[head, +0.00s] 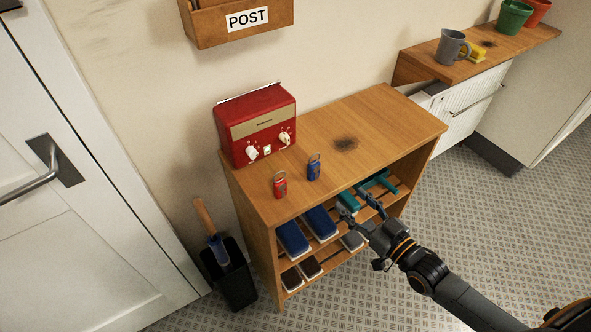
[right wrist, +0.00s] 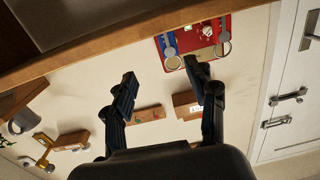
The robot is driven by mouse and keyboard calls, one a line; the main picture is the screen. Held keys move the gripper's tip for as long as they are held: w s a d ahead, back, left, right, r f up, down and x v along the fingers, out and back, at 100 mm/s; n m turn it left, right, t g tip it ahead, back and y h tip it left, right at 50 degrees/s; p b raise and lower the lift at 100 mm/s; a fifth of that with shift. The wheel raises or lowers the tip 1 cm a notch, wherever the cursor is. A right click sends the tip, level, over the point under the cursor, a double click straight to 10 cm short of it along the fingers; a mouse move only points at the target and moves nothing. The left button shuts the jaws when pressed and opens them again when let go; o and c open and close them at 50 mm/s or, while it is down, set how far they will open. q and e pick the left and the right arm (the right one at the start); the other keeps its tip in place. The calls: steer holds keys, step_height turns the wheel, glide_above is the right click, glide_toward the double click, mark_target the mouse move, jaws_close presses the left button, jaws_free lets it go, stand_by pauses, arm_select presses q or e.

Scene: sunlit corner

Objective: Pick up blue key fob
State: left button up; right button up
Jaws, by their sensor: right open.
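The blue key fob (head: 314,172) stands upright on the wooden cabinet top, with a metal ring at its upper end. In the right wrist view the blue fob (right wrist: 166,42) shows upside down, beyond the fingertips. A similar red key fob (head: 280,188) stands to its left. My right gripper (head: 358,205) is open and empty, in front of the cabinet's front edge, apart from the blue fob and to its lower right. Both fingers (right wrist: 160,74) show spread in the right wrist view. My left gripper is in neither view.
A red radio (head: 240,148) stands behind the fobs on the cabinet top (head: 385,117). Shoes (head: 292,238) fill the shelves below. The cabinet top's right side is clear.

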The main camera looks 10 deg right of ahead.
mark_target(316, 169)
steer(key=shift+y, duration=0.3)
steer(key=w+a, duration=0.1)
steer(key=w, duration=0.1)
steer(key=w+a+r, duration=0.1)
steer(key=w, duration=0.1)
steer(key=w+a, duration=0.2)
steer(key=w, duration=0.1)
steer(key=shift+r+p, duration=0.3)
steer(key=shift+r, duration=0.1)
steer(key=shift+p+x, duration=0.45)
steer(key=shift+x, duration=2.7)
steer(key=shift+a+f, duration=0.1)
steer(key=shift+s, duration=0.1)
steer(key=shift+c, duration=0.4)
jaws_close()
